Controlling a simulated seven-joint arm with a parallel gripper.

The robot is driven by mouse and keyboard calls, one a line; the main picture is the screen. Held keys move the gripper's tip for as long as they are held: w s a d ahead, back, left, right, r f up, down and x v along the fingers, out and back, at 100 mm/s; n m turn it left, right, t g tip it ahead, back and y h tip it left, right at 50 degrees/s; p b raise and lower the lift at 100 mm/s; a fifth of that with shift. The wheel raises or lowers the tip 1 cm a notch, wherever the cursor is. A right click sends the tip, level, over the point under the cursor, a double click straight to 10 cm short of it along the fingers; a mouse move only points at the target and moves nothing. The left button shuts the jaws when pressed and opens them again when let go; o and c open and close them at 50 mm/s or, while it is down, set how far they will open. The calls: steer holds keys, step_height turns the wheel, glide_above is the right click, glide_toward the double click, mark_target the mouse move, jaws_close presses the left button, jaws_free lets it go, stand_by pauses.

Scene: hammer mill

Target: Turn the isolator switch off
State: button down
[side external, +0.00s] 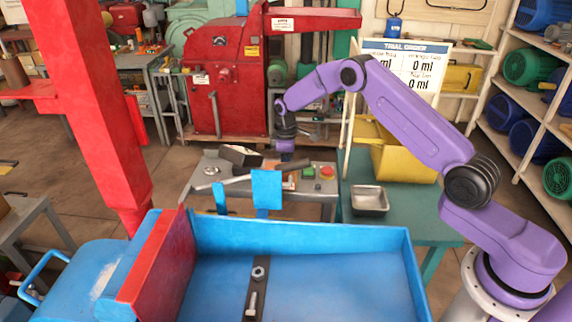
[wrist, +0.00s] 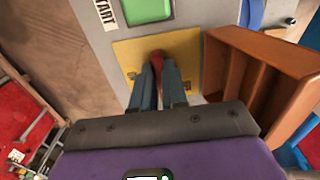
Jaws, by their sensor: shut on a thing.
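The isolator switch shows in the wrist view as a red handle (wrist: 158,62) on a yellow plate (wrist: 190,50). The plate is on a grey panel face. My gripper (wrist: 158,88) has its two fingers on either side of the red handle and is shut on it. The fingers hide much of the handle, so I cannot tell its exact angle. In the side view my gripper (side external: 285,150) points down at the grey control panel (side external: 265,200), and the switch itself is hidden there.
A green START button (wrist: 148,10) is just beyond the yellow plate. A brown box-like piece (wrist: 262,75) stands close right of my fingers. A metal tray (side external: 369,200) stands right.

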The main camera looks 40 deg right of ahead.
stand_by(0.3)
steer(key=c, duration=1.2)
jaws_free()
steer(key=shift+o, duration=0.2)
step_height(320, 180, up, 18)
steer(key=shift+f, duration=0.25)
